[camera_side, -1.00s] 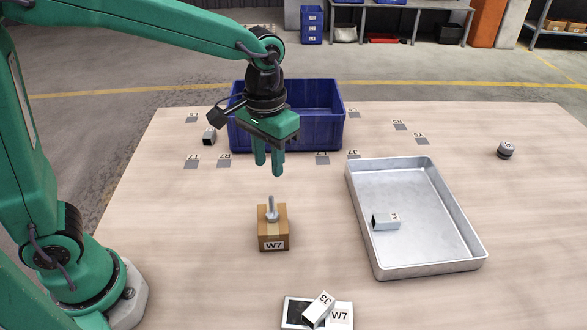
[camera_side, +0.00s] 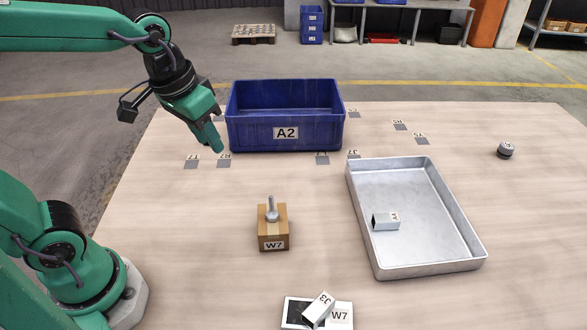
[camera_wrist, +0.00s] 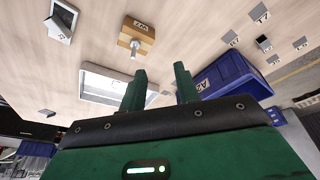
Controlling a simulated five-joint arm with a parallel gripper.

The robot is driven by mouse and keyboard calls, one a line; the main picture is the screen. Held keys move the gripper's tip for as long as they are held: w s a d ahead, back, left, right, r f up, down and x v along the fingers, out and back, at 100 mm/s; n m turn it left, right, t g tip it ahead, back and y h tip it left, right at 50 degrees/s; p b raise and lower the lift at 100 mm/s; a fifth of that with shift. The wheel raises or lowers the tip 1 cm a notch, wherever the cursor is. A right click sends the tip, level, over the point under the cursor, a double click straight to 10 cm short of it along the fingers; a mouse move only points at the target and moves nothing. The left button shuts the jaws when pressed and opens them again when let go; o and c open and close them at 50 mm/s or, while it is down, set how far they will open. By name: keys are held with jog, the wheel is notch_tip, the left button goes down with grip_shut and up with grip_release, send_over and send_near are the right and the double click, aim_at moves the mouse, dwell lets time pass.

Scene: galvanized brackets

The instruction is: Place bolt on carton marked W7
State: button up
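The bolt (camera_side: 271,211) is grey metal and stands upright on top of the small brown carton (camera_side: 264,240) marked W7, its shank pointing up. In the wrist view the bolt (camera_wrist: 134,50) and the carton (camera_wrist: 141,33) show beyond my fingers. My gripper (camera_side: 211,139) is empty and tilted, up and to the left of the carton, well clear of it. In the wrist view the two fingers of my gripper (camera_wrist: 161,87) are spread apart with nothing between them.
A blue bin (camera_side: 315,139) marked A2 stands at the back. A metal tray (camera_side: 428,235) with a bracket (camera_side: 385,222) is to the right. Another bracket (camera_side: 318,309) lies on a plate (camera_side: 340,316) marked W7 at the front. A dark round part (camera_side: 505,151) sits far right.

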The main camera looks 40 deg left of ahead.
jog(key=s+a+t, duration=0.2)
jog(key=s+a, duration=0.2)
jog(key=s, duration=0.1)
jog(key=shift+s, duration=0.4)
dwell(1.0)
